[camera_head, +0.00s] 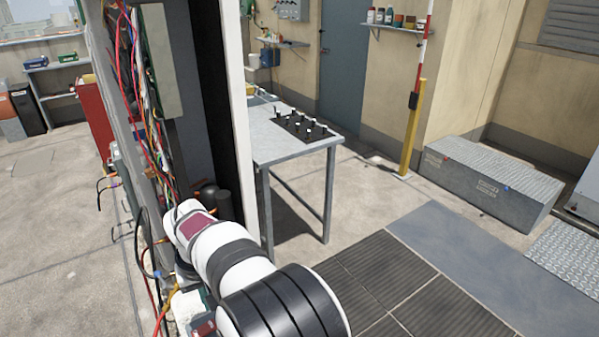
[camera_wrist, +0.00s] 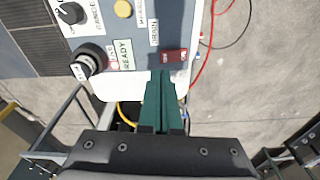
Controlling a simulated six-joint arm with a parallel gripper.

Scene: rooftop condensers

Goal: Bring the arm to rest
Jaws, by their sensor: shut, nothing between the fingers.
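My gripper (camera_wrist: 162,75) shows in the wrist view as two dark green fingers, pressed together with nothing between them. Their tips are close to a red rocker switch (camera_wrist: 174,56) on a grey and white control panel (camera_wrist: 140,75); I cannot tell whether they touch it. My white and black arm (camera_head: 235,260) reaches from the bottom of the head view toward the open cabinet at left. The fingers cannot be made out in the head view.
The panel carries a black knob (camera_wrist: 90,57), a yellow button (camera_wrist: 122,8) and labels. An open cabinet with loose wires (camera_head: 135,110) stands beside my arm. A metal table (camera_head: 290,150) stands behind. Red cable (camera_wrist: 205,70) hangs beside the panel.

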